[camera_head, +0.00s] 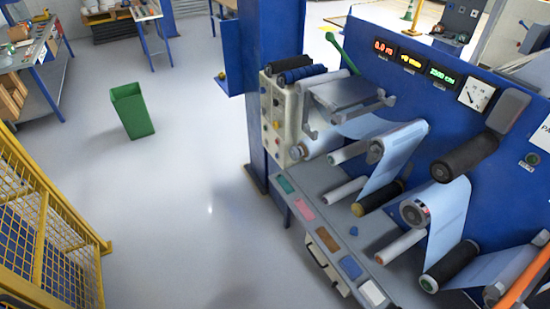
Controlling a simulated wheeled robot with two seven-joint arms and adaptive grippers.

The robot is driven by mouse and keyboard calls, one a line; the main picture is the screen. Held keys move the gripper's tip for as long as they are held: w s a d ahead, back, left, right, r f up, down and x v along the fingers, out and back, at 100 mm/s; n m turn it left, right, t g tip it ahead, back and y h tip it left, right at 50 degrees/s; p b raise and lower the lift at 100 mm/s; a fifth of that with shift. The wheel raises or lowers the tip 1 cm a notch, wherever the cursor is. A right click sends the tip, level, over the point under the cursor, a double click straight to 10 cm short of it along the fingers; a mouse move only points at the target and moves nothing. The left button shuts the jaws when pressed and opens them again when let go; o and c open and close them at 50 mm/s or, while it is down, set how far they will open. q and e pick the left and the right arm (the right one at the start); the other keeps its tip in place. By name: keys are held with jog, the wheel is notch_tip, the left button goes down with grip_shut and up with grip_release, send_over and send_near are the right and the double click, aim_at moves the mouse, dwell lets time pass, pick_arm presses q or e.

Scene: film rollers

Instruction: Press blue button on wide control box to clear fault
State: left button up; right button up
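Neither of my grippers can be made out in the head view. A grey ledge (385,237) runs along the front of the blue film machine (340,30). It carries a row of coloured rectangles: green (285,185), pink (304,210), brown (327,240), blue (350,267) and whitish (372,293). A small blue knob-like piece (353,231) sits on the ledge beside the brown one. A pale upright control box (279,122) with small buttons stands at the machine's left end. I cannot tell which of these is the wide control box.
Film rollers (380,198) with pale blue film (448,215) fill the machine's face. Lit red, yellow and green displays (411,60) sit above. A yellow mesh fence (45,225) stands at left. A green bin (132,110) stands on otherwise clear floor (190,200).

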pick_arm(q)
grip_shut()
dwell(1.2)
